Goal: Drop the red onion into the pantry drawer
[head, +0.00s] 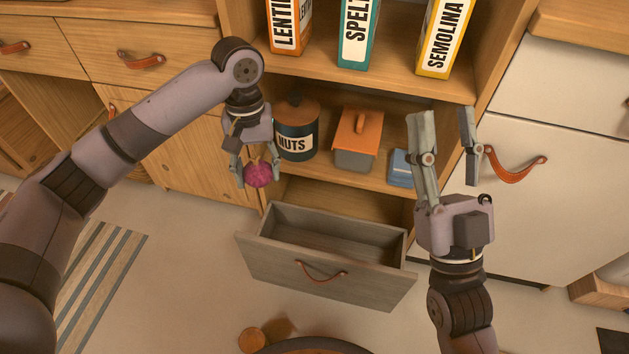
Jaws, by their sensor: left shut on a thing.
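The red onion (258,175) is purple-red and round with a pale top. My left gripper (256,172) points down and is shut on it, holding it up near the left back corner of the drawer in the picture. The pantry drawer (330,272) is grey wood with a leather pull on its front. It is pulled out and the part of its inside that shows is empty. My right gripper (446,122) points up in the picture, its fingers spread wide with nothing between them, to the right of the drawer.
A dark nuts canister (296,128), a grey box with an orange lid (357,140) and a blue item (401,168) stand on the shelf above the drawer. Lentil, spelt (358,30) and semolina boxes stand higher. A round orange-brown thing (251,339) shows at the bottom. Cabinets flank both sides.

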